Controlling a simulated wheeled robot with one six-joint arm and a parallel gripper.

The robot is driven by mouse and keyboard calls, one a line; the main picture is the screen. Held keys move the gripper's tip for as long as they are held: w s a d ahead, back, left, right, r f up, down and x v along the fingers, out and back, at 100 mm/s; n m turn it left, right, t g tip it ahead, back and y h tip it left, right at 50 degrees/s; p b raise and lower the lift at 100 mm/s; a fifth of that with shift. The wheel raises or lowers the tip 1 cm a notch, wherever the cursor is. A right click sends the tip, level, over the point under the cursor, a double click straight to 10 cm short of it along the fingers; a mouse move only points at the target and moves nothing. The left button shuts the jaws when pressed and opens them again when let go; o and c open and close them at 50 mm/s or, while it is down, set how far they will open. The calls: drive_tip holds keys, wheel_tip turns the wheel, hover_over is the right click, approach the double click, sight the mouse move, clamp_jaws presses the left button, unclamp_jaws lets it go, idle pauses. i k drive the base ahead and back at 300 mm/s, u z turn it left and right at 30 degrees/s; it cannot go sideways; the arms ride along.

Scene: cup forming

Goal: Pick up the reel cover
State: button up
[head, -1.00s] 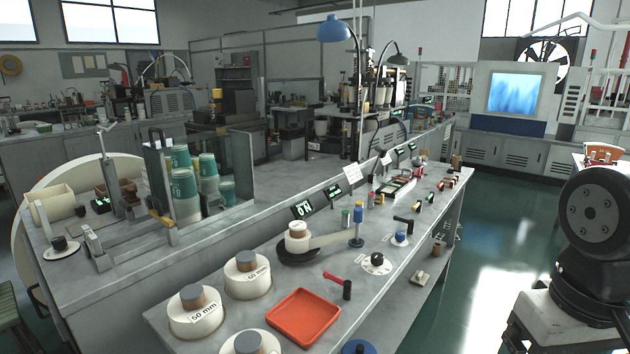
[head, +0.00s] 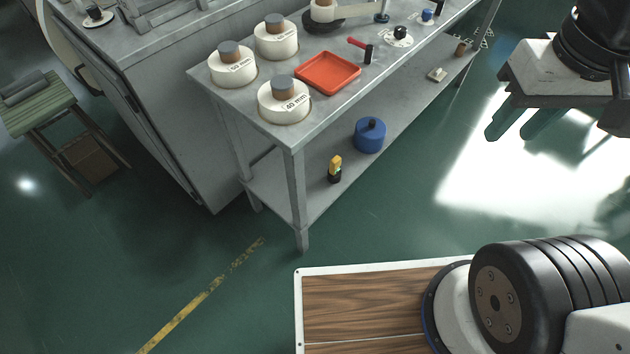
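A blue round, drum-like piece with a black knob on top (head: 370,136) stands upright on the lower shelf of the grey bench, close to its front edge. It looks like the reel cover, but no label shows on it. White round pieces with grey-brown knobs stand on the bench top: one marked 50 mm (head: 232,71), one behind it (head: 277,42), and one marked 40 mm (head: 284,105) near the front corner.
A red tray (head: 328,74) and a red-handled tool (head: 362,48) lie on the bench top (head: 350,97). A small yellow-and-black object (head: 335,168) stands on the lower shelf. A green slatted stool (head: 45,105) is at left. The green floor before the bench is clear.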

sight(370, 132)
drive_tip(key=u, duration=0.4)
drive_tip(key=k, duration=1)
drive_tip(key=z, duration=0.1)
drive_tip(key=i, duration=0.6)
drive_tip(key=z, duration=0.7)
drive_tip(key=k, duration=0.45)
drive_tip(key=u, duration=0.8)
drive_tip(key=i, duration=1.4)
drive_tip(key=z, duration=0.7)
